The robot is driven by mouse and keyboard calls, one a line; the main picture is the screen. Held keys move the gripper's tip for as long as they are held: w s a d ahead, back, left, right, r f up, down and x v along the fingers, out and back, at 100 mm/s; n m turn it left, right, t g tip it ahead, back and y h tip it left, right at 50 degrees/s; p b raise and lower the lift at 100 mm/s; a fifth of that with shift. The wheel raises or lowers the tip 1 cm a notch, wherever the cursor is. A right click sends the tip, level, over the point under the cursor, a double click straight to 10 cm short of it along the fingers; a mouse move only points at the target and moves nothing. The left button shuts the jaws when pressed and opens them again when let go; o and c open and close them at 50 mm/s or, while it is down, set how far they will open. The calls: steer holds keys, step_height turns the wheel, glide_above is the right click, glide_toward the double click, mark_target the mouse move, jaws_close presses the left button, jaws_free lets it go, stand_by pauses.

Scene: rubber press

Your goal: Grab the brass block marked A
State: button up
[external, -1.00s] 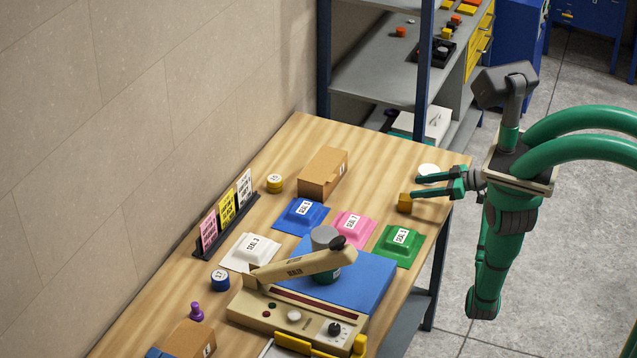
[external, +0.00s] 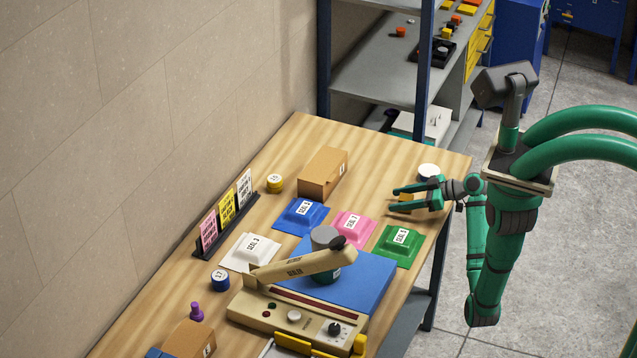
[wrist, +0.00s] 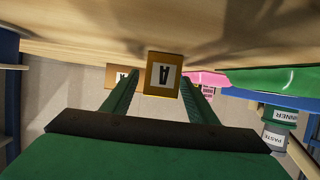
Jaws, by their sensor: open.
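The brass block marked A (wrist: 164,76) stands on the wooden table, its lettered face toward the wrist camera, upside down in that view. In the external view only a small part of the block (external: 406,197) shows between the fingers of my gripper (external: 396,200). In the wrist view the open fingers of my gripper (wrist: 160,88) lie one on each side of the block, with a gap visible beside it. How far the fingers reach along the block is hard to tell.
A cardboard box (external: 323,174) stands behind the block. Beside it are a white round piece (external: 429,170), pink (external: 352,227) and green (external: 398,246) seal pads, and a blue pad (external: 300,216). The press (external: 300,300) stands at the front. The table's right edge is close.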

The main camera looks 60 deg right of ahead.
steer(key=shift+x, duration=1.05)
jaws_close()
steer(key=shift+r, duration=0.1)
